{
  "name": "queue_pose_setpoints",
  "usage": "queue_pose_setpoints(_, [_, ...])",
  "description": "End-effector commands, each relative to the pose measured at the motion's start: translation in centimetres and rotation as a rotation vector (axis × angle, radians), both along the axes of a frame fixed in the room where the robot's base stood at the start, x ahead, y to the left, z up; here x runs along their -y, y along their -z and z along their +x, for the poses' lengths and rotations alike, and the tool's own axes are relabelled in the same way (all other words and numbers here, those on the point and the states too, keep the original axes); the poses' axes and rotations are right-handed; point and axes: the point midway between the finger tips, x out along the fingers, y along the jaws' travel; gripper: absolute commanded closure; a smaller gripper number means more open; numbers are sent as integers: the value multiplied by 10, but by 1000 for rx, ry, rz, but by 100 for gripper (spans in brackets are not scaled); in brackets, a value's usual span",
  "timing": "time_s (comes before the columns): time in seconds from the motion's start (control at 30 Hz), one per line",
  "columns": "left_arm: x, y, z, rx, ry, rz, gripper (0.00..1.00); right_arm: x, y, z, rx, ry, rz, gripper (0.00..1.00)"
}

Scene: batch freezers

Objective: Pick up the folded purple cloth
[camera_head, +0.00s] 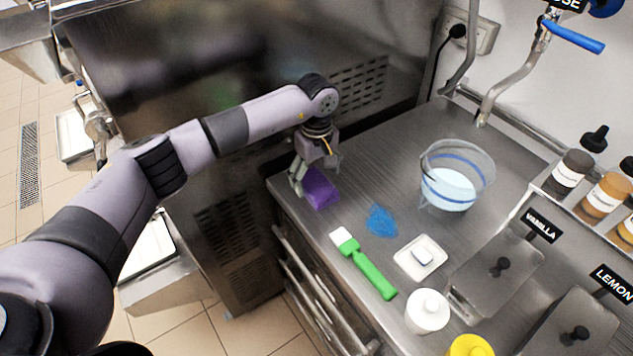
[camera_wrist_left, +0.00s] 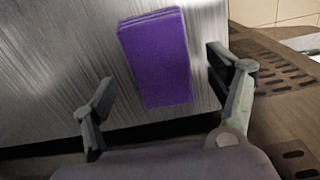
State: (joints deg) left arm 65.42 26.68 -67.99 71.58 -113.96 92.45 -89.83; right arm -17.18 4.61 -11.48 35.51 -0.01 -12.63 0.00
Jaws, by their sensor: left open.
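The folded purple cloth (camera_head: 319,188) lies flat on the steel counter (camera_head: 355,165) near its left edge. In the left wrist view the cloth (camera_wrist_left: 157,60) shows as a layered purple block between the finger directions. My left gripper (camera_head: 302,178) is at the cloth's left side, its fingers pointing down. In the left wrist view the left gripper (camera_wrist_left: 165,95) is open, one finger on each side of the cloth's near end, with gaps visible. I cannot tell the exact height of the fingertips over the counter. My right gripper is not in view.
A blue scrubber-like patch (camera_head: 381,221), a green-handled brush (camera_head: 364,264), a small white dish (camera_head: 419,259) and a clear pitcher (camera_head: 457,176) stand right of the cloth. A steel machine (camera_head: 230,70) rises behind my left arm.

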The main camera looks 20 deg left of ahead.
Motion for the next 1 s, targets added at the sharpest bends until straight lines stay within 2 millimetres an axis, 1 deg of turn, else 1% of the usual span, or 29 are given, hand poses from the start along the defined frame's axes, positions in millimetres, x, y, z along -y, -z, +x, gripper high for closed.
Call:
queue_pose_setpoints(0.03, [0,4,-2,-4,0,-2,20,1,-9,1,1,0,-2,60])
queue_pose_setpoints(0.1, [0,14,-1,-3,-1,-2,20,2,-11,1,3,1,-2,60])
queue_pose_setpoints(0.2, [0,22,-1,-2,-2,-1,20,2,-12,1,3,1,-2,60])
queue_pose_setpoints(0.43, [-1,25,0,0,-1,0,20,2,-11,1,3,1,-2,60])
queue_pose_setpoints(1.0, [0,24,0,1,-1,-1,57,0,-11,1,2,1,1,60])
